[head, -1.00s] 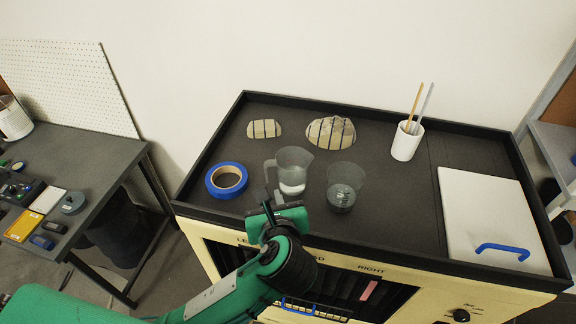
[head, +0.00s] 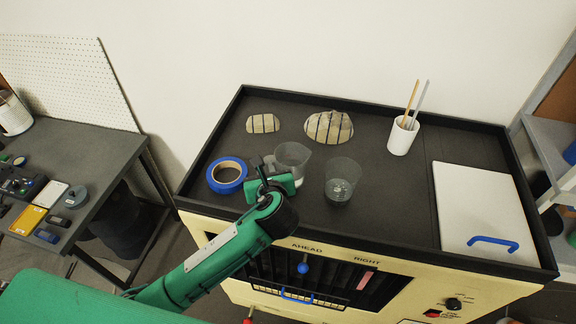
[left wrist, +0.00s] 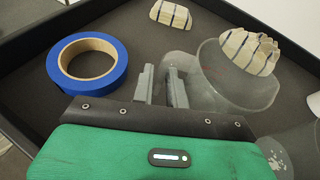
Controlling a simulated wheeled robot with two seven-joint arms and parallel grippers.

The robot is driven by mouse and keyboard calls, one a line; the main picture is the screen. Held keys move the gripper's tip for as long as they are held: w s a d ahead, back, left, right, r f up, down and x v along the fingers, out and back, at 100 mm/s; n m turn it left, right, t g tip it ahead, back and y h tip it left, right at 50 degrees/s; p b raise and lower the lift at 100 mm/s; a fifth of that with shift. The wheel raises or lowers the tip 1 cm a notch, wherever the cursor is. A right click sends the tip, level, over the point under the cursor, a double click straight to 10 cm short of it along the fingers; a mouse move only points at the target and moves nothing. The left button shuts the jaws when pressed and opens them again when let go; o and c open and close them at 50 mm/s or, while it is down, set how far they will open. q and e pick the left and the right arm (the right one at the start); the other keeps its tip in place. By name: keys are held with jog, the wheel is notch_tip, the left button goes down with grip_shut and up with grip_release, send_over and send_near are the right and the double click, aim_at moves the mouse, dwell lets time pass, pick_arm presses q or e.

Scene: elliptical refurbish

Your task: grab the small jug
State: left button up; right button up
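A clear jug (head: 292,155) with some clear liquid stands on the dark top of the cabinet, its handle side toward my left gripper (head: 262,163). The jug also shows in the left wrist view (left wrist: 238,78), lying right of the two grey fingers (left wrist: 161,84). The fingers are a little apart, with a gap visible between them. The clear handle is close to the right finger; I cannot tell whether it is between the fingers. A clear cup (head: 341,180) stands right of the jug. My right gripper is not in view.
A roll of blue tape (head: 227,176) lies close left of my gripper. Two striped stones (head: 329,127) (head: 263,123) lie behind. A white cup with sticks (head: 403,138) and a white board with a blue handle (head: 484,212) are right. A raised black rim (head: 190,170) edges the top.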

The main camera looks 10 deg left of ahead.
pick_arm(q)
grip_shut()
jog(key=shift+r, duration=0.2)
